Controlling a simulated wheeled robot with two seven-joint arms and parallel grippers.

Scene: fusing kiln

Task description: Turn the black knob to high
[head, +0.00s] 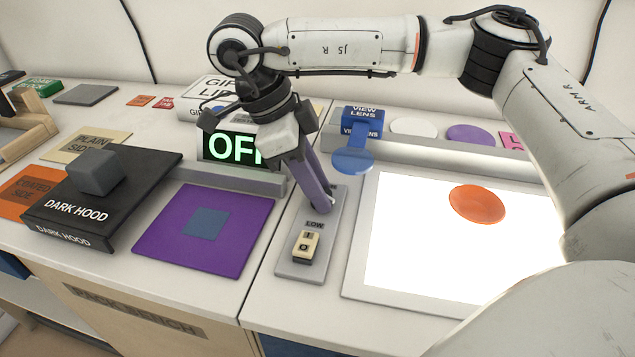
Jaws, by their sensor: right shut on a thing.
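The grey control plate (294,265) lies on the bench between the purple sheet and the bright light panel. It carries a LOW label (314,225) and a cream rocker switch (306,246). My right gripper (323,205) reaches down onto the upper part of this plate and is shut on the black knob, which its purple-grey fingers almost wholly hide. The knob's pointer direction cannot be seen. A sign with green lit letters (222,146) stands behind, partly covered by the gripper, with "OF" readable. My left gripper is not in view.
A lit white panel (420,250) with an orange disc (477,203) lies right of the plate. A blue view lens (362,125) stands behind. At left are a purple sheet (165,225) and the dark hood (140,170) with a grey block on it.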

